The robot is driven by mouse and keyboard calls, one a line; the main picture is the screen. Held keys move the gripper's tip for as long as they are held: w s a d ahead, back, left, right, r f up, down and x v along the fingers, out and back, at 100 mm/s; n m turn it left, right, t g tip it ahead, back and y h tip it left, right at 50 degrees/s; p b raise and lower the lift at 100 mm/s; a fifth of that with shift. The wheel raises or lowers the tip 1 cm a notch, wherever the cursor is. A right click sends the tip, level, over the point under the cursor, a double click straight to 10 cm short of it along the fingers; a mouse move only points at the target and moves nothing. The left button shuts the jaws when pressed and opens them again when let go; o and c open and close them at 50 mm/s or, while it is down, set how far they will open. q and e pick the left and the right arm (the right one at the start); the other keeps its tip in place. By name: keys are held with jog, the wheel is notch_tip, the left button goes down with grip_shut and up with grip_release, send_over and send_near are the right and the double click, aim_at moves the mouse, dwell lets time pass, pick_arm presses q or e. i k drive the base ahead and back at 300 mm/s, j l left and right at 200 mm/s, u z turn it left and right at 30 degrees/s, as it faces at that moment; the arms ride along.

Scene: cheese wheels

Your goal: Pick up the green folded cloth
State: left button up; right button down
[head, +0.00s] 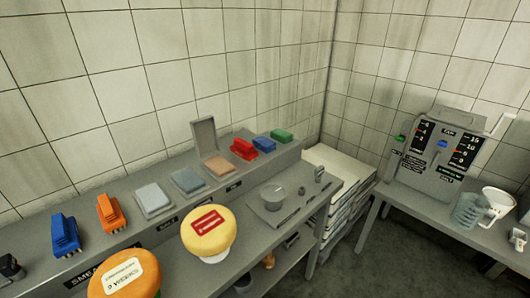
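Three flat folded cloths lie in a row on the raised back shelf in the head view. They are a pale grey one (153,200), a blue-grey one (188,181) and a tan one (219,167). None of them looks clearly green. A small green block-like object (282,135) sits at the far right end of the same shelf. It looks more like a brush than a cloth, but it is too small to tell. Neither of my grippers is in view.
Blue (64,235) and orange (110,212) brushes stand left of the cloths; red (243,149) and blue (264,143) ones stand right. Two cheese wheels, orange (125,277) and yellow (208,232), stand in front. A scale (295,197) and a control-panel machine (437,155) are farther right.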

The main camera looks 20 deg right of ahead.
aim_at(284, 137)
jog(key=i+l+u, duration=0.2)
jog(key=l+u, duration=0.15)
jog(key=l, duration=0.9)
jog(key=l+u, duration=0.35)
jog(key=l, duration=0.9)
